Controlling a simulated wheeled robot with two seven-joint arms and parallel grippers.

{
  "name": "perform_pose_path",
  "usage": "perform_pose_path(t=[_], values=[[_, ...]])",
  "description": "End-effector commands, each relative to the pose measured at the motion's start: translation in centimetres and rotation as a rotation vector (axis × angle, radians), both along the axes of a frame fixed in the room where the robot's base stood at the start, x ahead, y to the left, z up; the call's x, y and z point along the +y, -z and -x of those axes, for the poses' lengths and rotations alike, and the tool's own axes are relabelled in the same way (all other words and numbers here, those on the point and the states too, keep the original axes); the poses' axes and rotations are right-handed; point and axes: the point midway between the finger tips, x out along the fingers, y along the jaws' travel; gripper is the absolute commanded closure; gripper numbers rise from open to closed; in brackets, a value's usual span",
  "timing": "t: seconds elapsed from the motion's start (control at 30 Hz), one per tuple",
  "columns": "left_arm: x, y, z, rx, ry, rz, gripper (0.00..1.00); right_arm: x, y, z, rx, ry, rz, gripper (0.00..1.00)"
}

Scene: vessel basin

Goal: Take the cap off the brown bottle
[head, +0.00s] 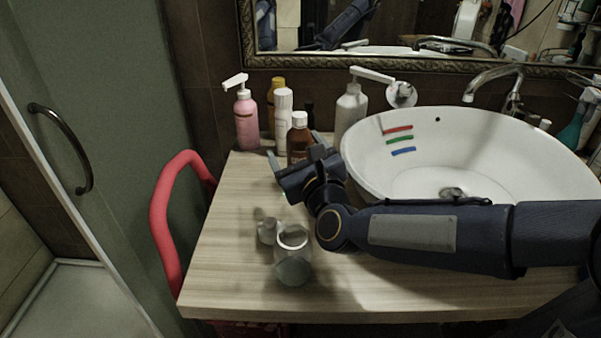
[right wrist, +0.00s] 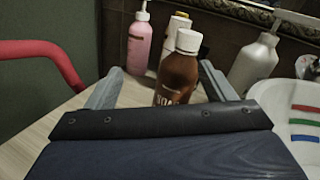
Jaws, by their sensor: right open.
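The brown bottle (head: 298,146) with its white cap (head: 299,119) stands upright on the wooden counter, left of the basin. In the right wrist view the brown bottle (right wrist: 177,78) and its white cap (right wrist: 188,40) show between and beyond my open fingers. The cap is on the bottle. My right gripper (head: 294,158) is open and empty, just in front of the bottle, and it hides the bottle's lower part in the head view. It also shows in the right wrist view (right wrist: 160,84). I cannot tell whether a finger touches the bottle. My left gripper is not in view.
A pink pump bottle (head: 246,120), a white bottle (head: 284,120) and a white pump bottle (head: 351,108) stand close around the brown bottle. The white basin (head: 375,165) is to the right. A glass jar (head: 292,258) stands near the front edge of the wooden counter (head: 225,255).

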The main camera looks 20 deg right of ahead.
Motion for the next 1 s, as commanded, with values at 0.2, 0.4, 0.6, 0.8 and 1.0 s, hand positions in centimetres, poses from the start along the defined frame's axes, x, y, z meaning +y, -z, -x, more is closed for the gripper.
perform_pose_path(t=[0.2, 0.4, 0.6, 0.8, 1.0], values=[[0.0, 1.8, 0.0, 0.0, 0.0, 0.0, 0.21, -3.0, 4.3, -0.9, 0.031, 0.113, -0.254, 0.24], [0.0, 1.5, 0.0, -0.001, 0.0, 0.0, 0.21, -3.3, 4.4, -2.6, 0.035, 0.125, -0.281, 0.24], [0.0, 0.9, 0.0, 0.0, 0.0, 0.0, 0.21, -3.2, 4.2, -5.0, 0.036, 0.123, -0.279, 0.24], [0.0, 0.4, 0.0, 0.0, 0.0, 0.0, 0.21, -3.1, 4.1, -7.9, 0.034, 0.123, -0.278, 0.24], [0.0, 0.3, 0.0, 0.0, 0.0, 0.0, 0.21, -3.2, 4.2, -8.8, 0.035, 0.123, -0.279, 0.24]])
